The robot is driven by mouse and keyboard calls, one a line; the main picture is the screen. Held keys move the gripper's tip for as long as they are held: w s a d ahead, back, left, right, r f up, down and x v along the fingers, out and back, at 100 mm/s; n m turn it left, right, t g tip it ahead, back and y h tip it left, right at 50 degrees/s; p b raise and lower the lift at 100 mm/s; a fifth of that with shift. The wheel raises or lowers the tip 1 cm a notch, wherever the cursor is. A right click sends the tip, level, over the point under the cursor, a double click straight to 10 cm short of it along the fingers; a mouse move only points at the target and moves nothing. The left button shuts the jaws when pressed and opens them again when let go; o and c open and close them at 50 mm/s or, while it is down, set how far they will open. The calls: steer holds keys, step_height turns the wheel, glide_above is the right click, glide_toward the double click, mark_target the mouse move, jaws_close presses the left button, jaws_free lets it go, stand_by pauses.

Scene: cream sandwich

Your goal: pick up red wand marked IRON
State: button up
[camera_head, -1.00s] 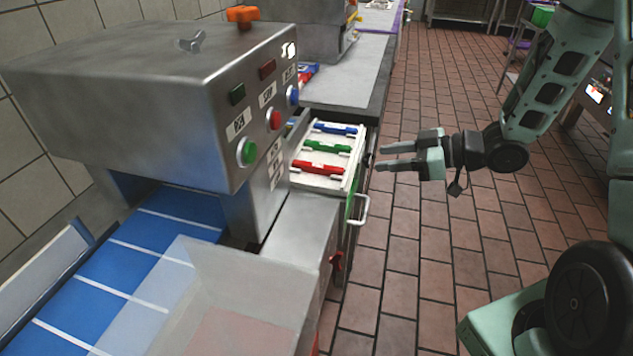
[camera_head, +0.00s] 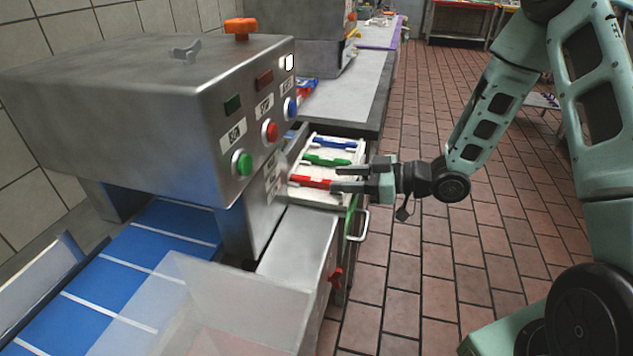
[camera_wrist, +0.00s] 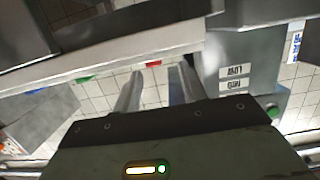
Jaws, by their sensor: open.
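The red wand (camera_head: 308,181) lies in the white tray, nearest to the steel machine of the three coloured wands. Any lettering on it is too small to read. My gripper (camera_head: 337,180) is open and empty, with its fingertips at the right end of the red wand in the head view, partly in front of it. In the wrist view a small red piece (camera_wrist: 152,63) shows just beyond and between the two fingers of my gripper (camera_wrist: 153,82). I cannot tell whether the fingers touch the wand.
The white tray (camera_head: 313,196) also holds a green wand (camera_head: 326,160) and a blue wand (camera_head: 335,144). The steel machine (camera_head: 130,110) with buttons stands left of the tray. A metal handle (camera_head: 362,226) sticks out below.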

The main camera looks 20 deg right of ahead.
mark_target(321, 180)
steer(key=shift+f+x, duration=0.15)
steer(key=shift+x, duration=1.2)
steer(key=shift+f+x, duration=0.15)
steer(key=shift+x, duration=1.2)
steer(key=shift+d, duration=0.15)
jaws_close()
